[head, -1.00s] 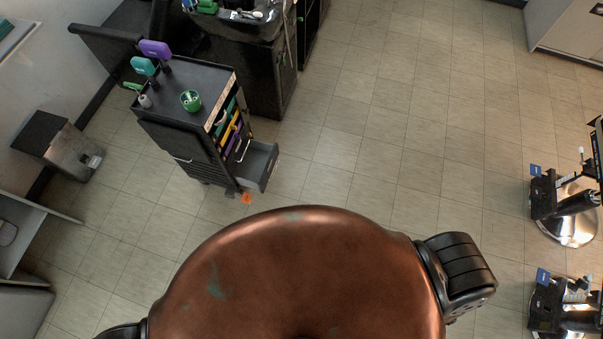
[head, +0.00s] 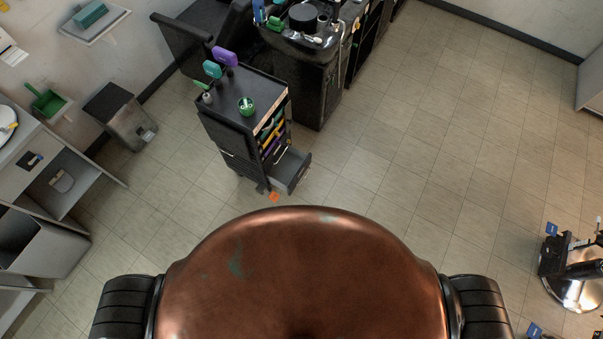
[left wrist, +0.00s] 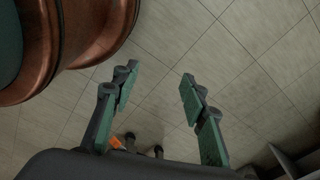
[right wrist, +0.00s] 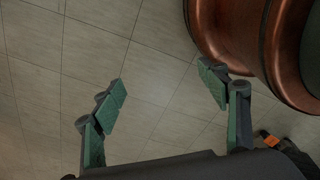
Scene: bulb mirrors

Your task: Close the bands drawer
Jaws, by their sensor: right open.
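A black trolley (head: 226,128) stands ahead, left of centre in the head view. Its low grey drawer (head: 292,170) is pulled out to the right; I cannot read any label to confirm that it is the bands drawer. My left gripper (left wrist: 157,88) is open and empty above the floor. My right gripper (right wrist: 163,84) is also open and empty above the floor. Neither gripper shows in the head view, and neither touches the trolley. A dark grey edge at the lower right of the left wrist view may be the drawer; I cannot tell.
An orange piece (head: 273,197) lies at the trolley's foot. A black station (head: 310,85) stands behind the trolley, a bin (head: 122,118) to its left. Grey shelving (head: 60,190) lines the left. Chair bases (head: 572,285) stand far right. The floor (head: 420,150) right of the trolley is clear.

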